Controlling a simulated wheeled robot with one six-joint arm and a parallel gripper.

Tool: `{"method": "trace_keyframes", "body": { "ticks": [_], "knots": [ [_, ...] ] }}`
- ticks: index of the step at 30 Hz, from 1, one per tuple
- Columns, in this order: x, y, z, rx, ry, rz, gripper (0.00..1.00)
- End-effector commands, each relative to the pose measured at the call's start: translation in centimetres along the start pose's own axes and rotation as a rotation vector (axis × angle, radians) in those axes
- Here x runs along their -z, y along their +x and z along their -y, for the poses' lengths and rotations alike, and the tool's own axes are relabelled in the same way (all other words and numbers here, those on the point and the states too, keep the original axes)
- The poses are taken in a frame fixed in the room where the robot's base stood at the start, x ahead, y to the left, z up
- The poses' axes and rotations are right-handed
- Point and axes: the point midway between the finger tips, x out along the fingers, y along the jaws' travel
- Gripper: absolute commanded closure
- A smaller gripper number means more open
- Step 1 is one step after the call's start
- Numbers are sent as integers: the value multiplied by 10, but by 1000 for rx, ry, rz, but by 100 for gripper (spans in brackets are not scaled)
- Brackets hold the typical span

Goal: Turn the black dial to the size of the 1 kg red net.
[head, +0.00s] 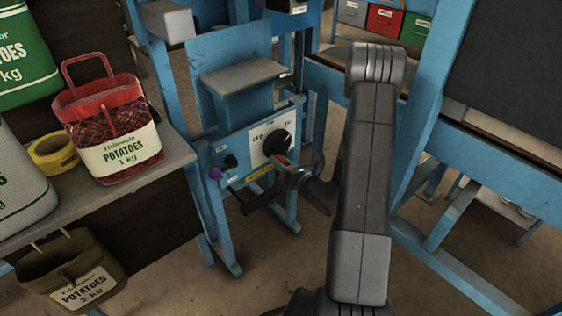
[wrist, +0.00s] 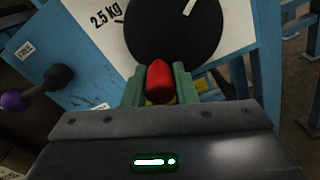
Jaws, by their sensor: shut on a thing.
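The black dial (head: 277,143) sits on the white panel of a blue machine; it also fills the top of the wrist view (wrist: 170,35), partly cut off. A white mark shows on its upper right part. "2.5 kg" is printed on the panel to its left. My gripper (head: 283,168) is at the panel just below the dial. In the wrist view its green fingers (wrist: 158,88) are shut on a small red knob (wrist: 159,80) at the dial's lower edge. The red net (head: 110,128), labelled "POTATOES 1 kg", stands on the bench at left.
A brown 2 kg sack (head: 72,275) hangs below. Blue frames stand to the right.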

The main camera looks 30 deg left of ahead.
Motion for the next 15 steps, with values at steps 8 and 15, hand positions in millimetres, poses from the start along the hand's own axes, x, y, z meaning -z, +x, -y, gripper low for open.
{"method": "trace_keyframes", "body": {
  "ticks": [8,15],
  "knots": [
    [0,0,-1,-1,10,-1,98],
    [0,0,-1,-1,9,-1,63]
  ]
}}
